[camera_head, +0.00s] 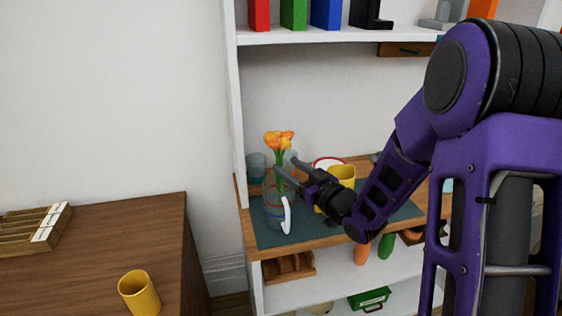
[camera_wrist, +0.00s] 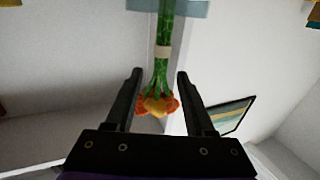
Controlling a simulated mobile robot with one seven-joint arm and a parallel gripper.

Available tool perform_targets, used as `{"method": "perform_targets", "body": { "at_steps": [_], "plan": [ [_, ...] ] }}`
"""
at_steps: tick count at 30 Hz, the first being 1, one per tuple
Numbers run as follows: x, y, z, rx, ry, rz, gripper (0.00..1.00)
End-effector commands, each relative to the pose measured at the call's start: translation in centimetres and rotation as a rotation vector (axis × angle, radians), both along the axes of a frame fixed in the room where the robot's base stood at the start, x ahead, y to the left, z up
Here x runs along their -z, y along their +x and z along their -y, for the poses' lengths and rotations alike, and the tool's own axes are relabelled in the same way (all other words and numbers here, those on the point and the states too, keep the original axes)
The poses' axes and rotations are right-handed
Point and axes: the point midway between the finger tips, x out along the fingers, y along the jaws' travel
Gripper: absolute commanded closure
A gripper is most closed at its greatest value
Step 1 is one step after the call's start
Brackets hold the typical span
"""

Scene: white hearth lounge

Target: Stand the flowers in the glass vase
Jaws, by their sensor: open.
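The flowers, orange blooms on green stems (camera_head: 279,142), stand upright with their lower stems at a clear glass vase (camera_head: 270,212) on the shelf unit's counter. The stems seem to go down into the vase. In the wrist view the flowers (camera_wrist: 158,103) appear upside down, with a pale band around the stems. A pale blue strip at the top edge may be the vase (camera_wrist: 195,8). My gripper (camera_head: 282,163) is open, its fingers on either side of the stems below the blooms. In the wrist view a gap shows between the flowers and each finger.
A yellow mug (camera_head: 342,175), a red-rimmed white container (camera_head: 328,162) and a teal cup (camera_head: 256,167) stand near the vase on the dark mat (camera_head: 385,222). A white curved piece (camera_head: 286,216) overlaps the vase. Another yellow cup (camera_head: 140,293) stands on the brown table.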

Motion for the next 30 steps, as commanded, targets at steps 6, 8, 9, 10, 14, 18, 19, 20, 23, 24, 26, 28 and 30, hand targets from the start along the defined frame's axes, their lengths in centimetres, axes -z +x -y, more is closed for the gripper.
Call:
{"method": "perform_targets", "body": {
  "at_steps": [6,8,9,10,14,18,19,20,23,24,26,28,30],
  "plan": [
    [0.0,-3.7,3.0,0.002,-0.001,-0.001,0.46],
    [0.0,-4.4,3.6,0.003,-0.001,-0.001,0.46],
    [0.0,-4.9,3.9,0.001,0.000,0.000,0.46],
    [0.0,-5.1,4.1,0.001,0.000,0.000,0.46],
    [0.0,-5.9,4.7,0.000,0.000,0.000,0.46],
    [0.0,-6.1,4.8,-0.001,0.001,0.001,0.46],
    [0.0,-6.1,4.8,-0.001,0.001,0.001,0.46],
    [0.0,-6.1,4.8,-0.001,0.001,0.001,0.46],
    [0.0,-6.1,4.8,-0.001,0.001,0.001,0.46],
    [0.0,-6.1,4.8,-0.001,0.000,0.000,0.46],
    [0.1,-5.9,4.8,0.002,-0.009,-0.006,0.46],
    [0.4,-5.4,5.2,0.016,-0.035,-0.027,0.46],
    [0.8,-4.5,6.0,0.046,-0.088,-0.063,0.46]
  ]
}}
